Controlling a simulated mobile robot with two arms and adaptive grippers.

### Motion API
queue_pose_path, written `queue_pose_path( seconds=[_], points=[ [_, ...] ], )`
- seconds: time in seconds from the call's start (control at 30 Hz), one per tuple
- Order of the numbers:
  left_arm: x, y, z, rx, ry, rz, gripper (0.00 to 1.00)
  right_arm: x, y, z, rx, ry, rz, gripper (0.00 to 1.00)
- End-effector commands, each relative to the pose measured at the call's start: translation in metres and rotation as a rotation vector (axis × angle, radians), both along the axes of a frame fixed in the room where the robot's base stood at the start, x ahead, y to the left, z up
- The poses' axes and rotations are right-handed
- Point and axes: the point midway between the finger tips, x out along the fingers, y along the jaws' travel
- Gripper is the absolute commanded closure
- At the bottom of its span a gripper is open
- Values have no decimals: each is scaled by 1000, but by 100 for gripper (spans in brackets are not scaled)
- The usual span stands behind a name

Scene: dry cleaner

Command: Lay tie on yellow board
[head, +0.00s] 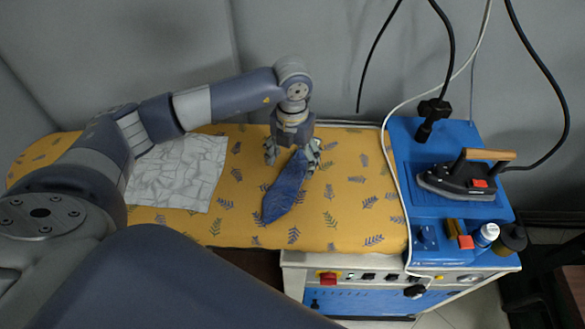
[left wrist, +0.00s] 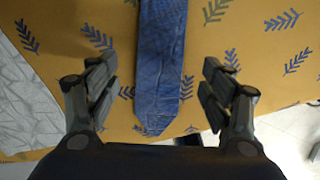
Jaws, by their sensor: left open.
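A blue tie (head: 284,191) lies on the yellow board (head: 345,205), which has a dark leaf pattern. In the left wrist view the tie (left wrist: 162,60) runs down from the top edge, and its pointed end lies between my fingers. My left gripper (head: 291,160) is open over the tie's far part in the head view. In the left wrist view its two fingers (left wrist: 160,95) stand apart on either side of the tie without visible contact. The tie's far end is hidden under the gripper. My right gripper is not in view.
A white crinkled cloth (head: 178,172) lies on the board left of the tie. A black iron (head: 468,181) with a wooden handle rests on a blue stand at the right. Hoses and cables hang there. A bottle (head: 485,235) stands in front. The board right of the tie is clear.

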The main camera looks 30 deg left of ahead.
Motion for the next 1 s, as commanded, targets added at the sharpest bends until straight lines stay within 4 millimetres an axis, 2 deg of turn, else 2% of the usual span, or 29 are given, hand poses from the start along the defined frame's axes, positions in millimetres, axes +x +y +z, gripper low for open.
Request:
queue_pose_path(
  seconds=[0.2,0.4,0.57,1.0],
  points=[
    [1,0,47,-1,-6,-1,26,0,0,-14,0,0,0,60],
    [1,0,74,0,-3,0,26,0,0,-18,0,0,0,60],
    [0,0,82,0,-1,0,26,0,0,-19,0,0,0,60],
    [0,0,82,0,0,0,26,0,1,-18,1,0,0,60]
  ],
)
